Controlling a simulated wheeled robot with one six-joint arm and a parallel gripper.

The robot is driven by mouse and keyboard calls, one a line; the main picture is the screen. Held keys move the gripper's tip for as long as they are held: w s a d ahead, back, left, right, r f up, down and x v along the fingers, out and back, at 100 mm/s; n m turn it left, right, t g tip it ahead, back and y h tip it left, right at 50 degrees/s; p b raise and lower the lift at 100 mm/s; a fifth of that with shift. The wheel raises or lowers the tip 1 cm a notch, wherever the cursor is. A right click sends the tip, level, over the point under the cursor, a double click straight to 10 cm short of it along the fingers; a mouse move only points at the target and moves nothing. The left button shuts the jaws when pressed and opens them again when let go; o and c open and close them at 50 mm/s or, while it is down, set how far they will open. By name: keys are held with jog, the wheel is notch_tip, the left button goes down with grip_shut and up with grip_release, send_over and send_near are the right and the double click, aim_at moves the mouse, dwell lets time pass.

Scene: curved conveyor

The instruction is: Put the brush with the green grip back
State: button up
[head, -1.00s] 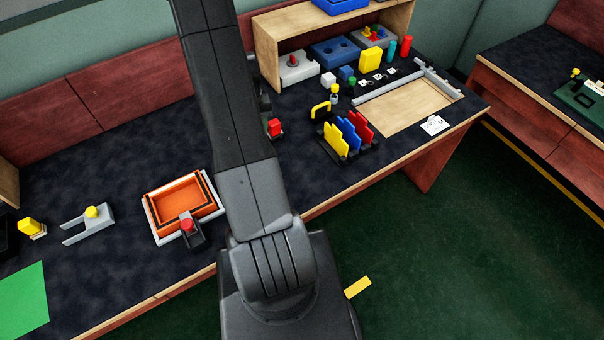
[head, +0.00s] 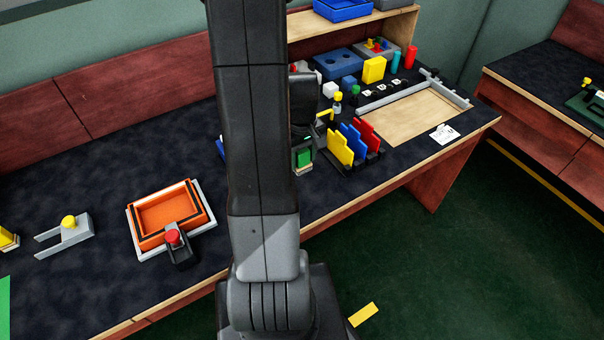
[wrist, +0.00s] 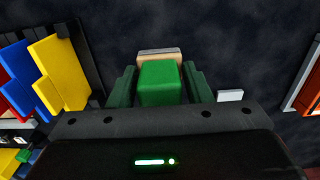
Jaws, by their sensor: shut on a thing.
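The brush has a green grip (wrist: 160,84) and a pale, beige-edged head (wrist: 159,54) beyond it. My gripper (wrist: 159,88) is shut on the green grip, with a finger on each side of it in the wrist view. In the head view my gripper (head: 303,146) shows just right of my arm, over the front part of the dark bench, left of the yellow, blue and red plates. The green grip (head: 303,157) shows at its lower end. I cannot tell whether the brush touches the bench. My arm hides part of the bench behind it.
A black rack of coloured plates (head: 368,160) stands close to the right of my gripper. An orange tray (head: 165,212) lies left of my arm. A wooden shelf (head: 400,27) stands behind. A small white block (wrist: 230,95) lies near the right finger.

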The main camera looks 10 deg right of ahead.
aim_at(302, 171)
jog(key=shift+f, duration=2.8)
jog(key=shift+f, duration=0.2)
jog(key=o, duration=1)
jog(key=shift+c, duration=0.2)
jog(key=shift+r, duration=0.1)
notch_tip(302, 171, up, 12)
jog(key=shift+r, duration=0.15)
